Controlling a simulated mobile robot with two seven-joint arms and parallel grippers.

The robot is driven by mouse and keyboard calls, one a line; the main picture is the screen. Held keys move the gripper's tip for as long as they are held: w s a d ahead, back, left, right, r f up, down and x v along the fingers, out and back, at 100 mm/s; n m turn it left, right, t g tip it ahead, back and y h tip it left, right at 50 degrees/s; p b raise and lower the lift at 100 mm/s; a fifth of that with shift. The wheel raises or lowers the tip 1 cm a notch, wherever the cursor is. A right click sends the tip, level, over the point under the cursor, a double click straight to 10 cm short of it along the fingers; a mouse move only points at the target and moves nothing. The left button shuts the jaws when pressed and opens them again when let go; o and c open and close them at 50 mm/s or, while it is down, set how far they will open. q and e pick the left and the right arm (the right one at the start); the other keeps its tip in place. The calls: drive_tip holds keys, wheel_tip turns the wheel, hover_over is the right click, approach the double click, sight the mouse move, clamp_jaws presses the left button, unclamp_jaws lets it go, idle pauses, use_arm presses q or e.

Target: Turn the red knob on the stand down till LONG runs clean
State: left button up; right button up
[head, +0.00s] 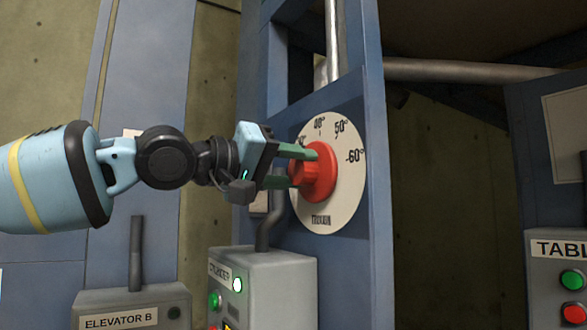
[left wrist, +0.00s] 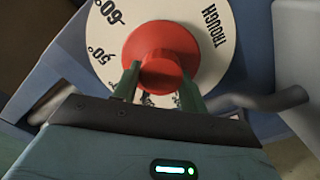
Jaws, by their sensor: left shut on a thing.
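The red knob (head: 322,172) sits at the middle of a round cream dial (head: 347,195) on a blue upright of the stand. Degree marks, 50° and 60° among them, run along the dial's upper part, and a label is below. In the left wrist view that label reads TROUGH, and the red knob (left wrist: 160,42) is straight ahead. My left gripper (head: 302,168) comes in from the left with its green fingers on either side of the knob's grip, shut on it. The knob's pointer position cannot be made out. My right gripper is not in view. Nothing marked LONG shows.
A grey control box (head: 270,275) with a lit green button stands just below the dial. A box labelled ELEVATOR B (head: 120,308) is at lower left. Another box with green and red buttons (head: 560,290) is at the right edge. A dark gap lies right of the stand.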

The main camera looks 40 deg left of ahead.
use_arm(q)
drive_tip(key=shift+n, duration=0.8)
drive_tip(key=o, duration=1)
drive_tip(key=shift+c, duration=0.2)
drive_tip(key=v, duration=0.7)
drive_tip(key=shift+s+a, duration=0.15)
drive_tip(key=shift+s, duration=0.2)
